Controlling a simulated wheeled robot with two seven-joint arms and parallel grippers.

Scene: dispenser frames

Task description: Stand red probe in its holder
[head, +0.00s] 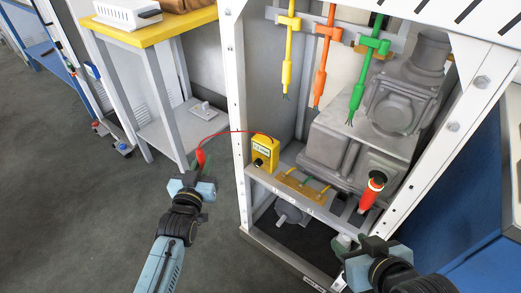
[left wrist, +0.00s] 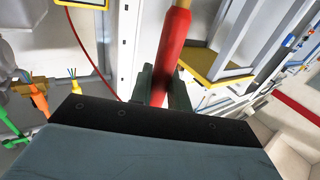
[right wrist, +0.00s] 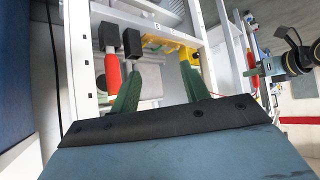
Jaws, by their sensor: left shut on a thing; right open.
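The red probe (head: 200,158) stands roughly upright in my left gripper (head: 194,181), to the left of the white frame. In the left wrist view the red probe (left wrist: 174,50) sits between the two fingers of my left gripper (left wrist: 162,88), which are shut on it. A thin red cable runs from it to a yellow meter (head: 264,152) on the frame's shelf. I cannot tell for certain which part is its holder. My right gripper (head: 364,247) is open at the lower right; its fingers (right wrist: 157,88) are apart with nothing between them.
A red cylinder with a black top (head: 371,192) is at the shelf's right end. A yellow strip (head: 300,187) lies on the shelf. Yellow (head: 287,72), orange (head: 319,80) and green (head: 357,95) probes hang above. Grey machinery fills the frame behind.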

